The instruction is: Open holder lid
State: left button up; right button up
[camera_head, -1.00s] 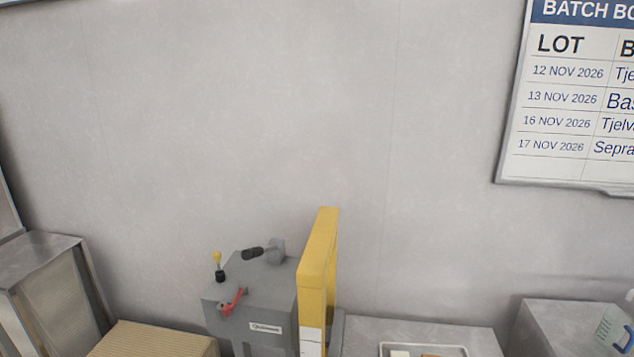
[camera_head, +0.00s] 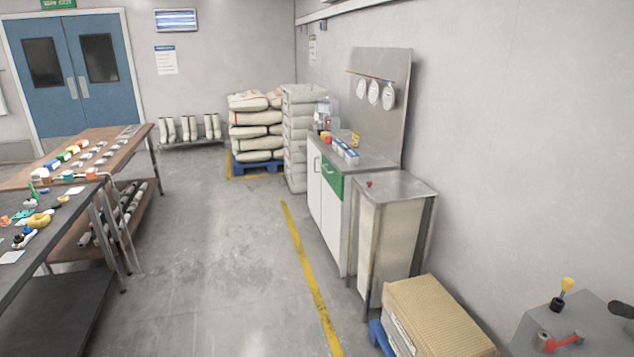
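The grey grinder machine (camera_head: 535,330) is cut off at the lower right corner. On it are a yellow-knobbed lever (camera_head: 562,292), a red handle (camera_head: 562,343) and part of a black handle (camera_head: 622,310). I cannot tell which part is the holder lid; the rest of the machine is outside the picture. Neither of my grippers shows.
A cardboard box (camera_head: 445,315) on a blue pallet and a steel bin (camera_head: 385,235) stand left of the machine. Beyond are a cabinet (camera_head: 330,205) and stacked sacks (camera_head: 255,125). Workbenches (camera_head: 75,290) stand at left. The floor (camera_head: 230,260) between is clear.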

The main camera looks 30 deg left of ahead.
aim_at(394, 185)
jog(key=u, duration=1.05)
jog(key=i, duration=2.9)
jog(key=z, duration=0.7)
